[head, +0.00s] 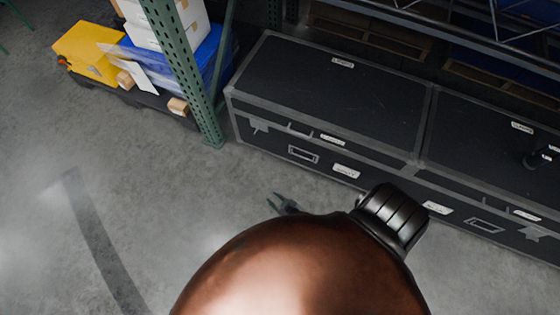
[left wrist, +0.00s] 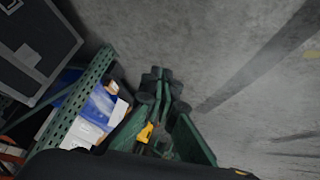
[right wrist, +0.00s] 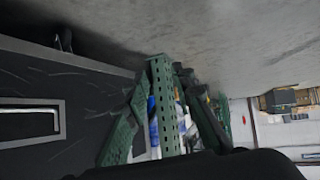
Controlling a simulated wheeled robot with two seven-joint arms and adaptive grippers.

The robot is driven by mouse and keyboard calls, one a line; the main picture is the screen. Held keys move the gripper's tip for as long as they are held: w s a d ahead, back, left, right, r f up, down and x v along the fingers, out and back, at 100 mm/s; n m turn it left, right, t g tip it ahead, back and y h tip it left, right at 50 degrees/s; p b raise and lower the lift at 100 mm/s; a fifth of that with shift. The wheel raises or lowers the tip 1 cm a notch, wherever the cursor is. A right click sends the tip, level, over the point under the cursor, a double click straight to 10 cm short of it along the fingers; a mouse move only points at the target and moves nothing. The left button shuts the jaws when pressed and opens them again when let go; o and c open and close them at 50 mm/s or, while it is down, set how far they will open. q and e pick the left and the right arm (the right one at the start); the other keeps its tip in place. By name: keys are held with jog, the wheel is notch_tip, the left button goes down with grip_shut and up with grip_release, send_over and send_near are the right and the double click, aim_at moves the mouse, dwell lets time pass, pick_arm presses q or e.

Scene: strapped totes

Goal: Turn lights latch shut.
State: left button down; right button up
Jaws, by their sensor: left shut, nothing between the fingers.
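Two black cases with grey edging stand side by side, a left case (head: 320,85) and a right case (head: 500,170). Small white labels, such as one on the left case's front (head: 346,171), are too small to read, so I cannot tell which latch is the lights latch. My right gripper (head: 287,203) is over the floor in front of the left case, apart from it. In the right wrist view its green fingers (right wrist: 165,125) are spread, with no held object visible. My left gripper (left wrist: 162,85) is shut and empty in its wrist view; the head view does not show it.
A green perforated rack post (head: 185,75) stands left of the cases. Beside it are a yellow bin (head: 88,52) and a blue bin (head: 205,60). A small dark piece (right wrist: 65,40) sticks out from the case in the right wrist view. The floor in front is clear.

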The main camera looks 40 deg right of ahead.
jog(key=shift+s+f+g, duration=0.25)
jog(key=shift+s+f, duration=0.05)
jog(key=shift+s, duration=0.55)
jog(key=shift+s+f+g, duration=0.25)
jog(key=shift+s+f, duration=0.05)
jog(key=shift+s, duration=0.55)
